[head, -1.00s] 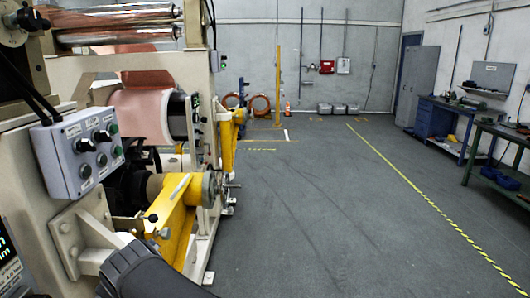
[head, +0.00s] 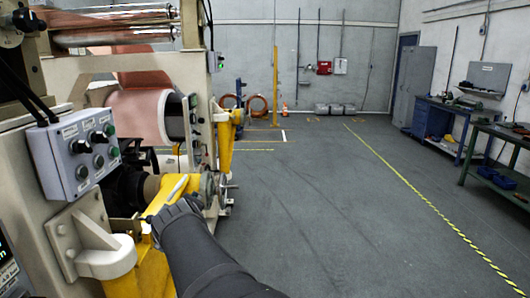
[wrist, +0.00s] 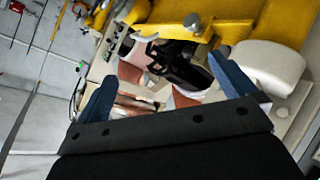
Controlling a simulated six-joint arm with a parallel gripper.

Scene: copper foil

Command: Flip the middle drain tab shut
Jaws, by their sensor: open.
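I cannot make out a drain tab in either view. My arm reaches up from the bottom of the head view to the yellow machine arm (head: 140,275), and my gripper (head: 152,218) is in front of it, partly hidden by my own wrist. In the wrist view my gripper (wrist: 165,88) is open. Its two blue fingers stand wide apart with nothing held between them. Beyond them show yellow parts (wrist: 205,38), black parts and a copper-coloured roll. I cannot tell whether a finger touches the machine.
A grey control box (head: 75,150) with knobs juts out just left of my arm. A copper foil roll (head: 140,115) sits in the machine frame. The grey floor (head: 330,210) to the right is clear up to the workbenches (head: 450,125).

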